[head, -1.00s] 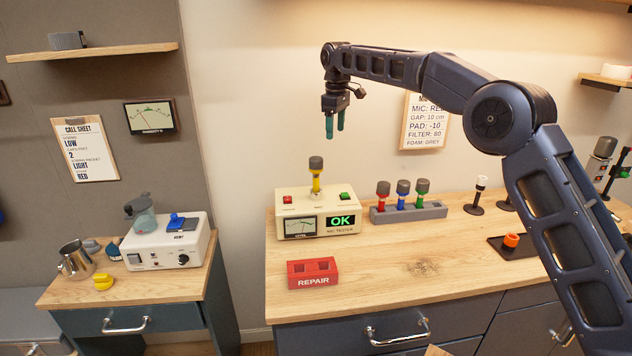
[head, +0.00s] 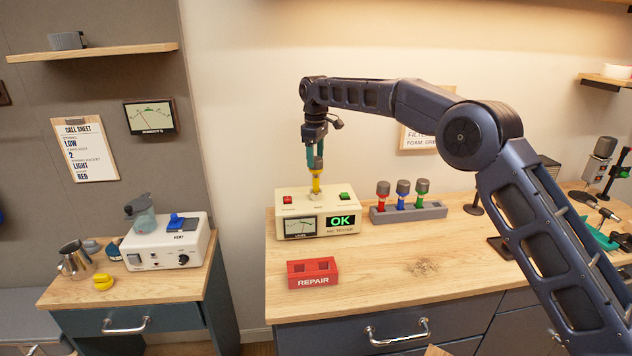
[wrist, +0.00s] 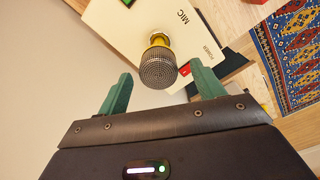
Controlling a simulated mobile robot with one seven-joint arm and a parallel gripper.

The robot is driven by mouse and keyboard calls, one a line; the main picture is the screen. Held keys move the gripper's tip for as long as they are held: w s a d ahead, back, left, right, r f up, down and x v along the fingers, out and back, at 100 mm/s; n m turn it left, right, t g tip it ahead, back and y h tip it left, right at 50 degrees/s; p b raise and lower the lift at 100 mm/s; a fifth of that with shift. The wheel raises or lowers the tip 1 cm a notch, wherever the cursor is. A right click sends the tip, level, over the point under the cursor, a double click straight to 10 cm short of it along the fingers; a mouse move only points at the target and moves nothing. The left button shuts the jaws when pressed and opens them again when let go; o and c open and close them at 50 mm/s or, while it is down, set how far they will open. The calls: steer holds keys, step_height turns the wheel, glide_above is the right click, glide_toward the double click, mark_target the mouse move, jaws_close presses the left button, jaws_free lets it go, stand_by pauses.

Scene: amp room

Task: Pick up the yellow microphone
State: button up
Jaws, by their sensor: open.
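The yellow microphone (head: 316,182) stands upright in the top of the cream mic tester (head: 330,207), whose screen reads OK. Its grey mesh head shows in the wrist view (wrist: 158,68), with the yellow body beyond it. My gripper (head: 315,162) points down right above the tester, with its green fingers at the height of the microphone's head. In the wrist view my gripper (wrist: 160,90) is open, and the mesh head appears between and a little beyond the two fingertips. I cannot tell whether either finger touches it.
A grey rack (head: 408,212) with red, blue and green microphones stands right of the tester. A red REPAIR block (head: 313,272) sits in front on the wooden counter (head: 375,275).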

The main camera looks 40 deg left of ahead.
mark_target(315, 166)
steer(key=shift+f, duration=2.3)
jaws_close()
steer(key=shift+r, duration=0.1)
step_height(315, 166, up, 10)
steer(key=shift+f, duration=0.1)
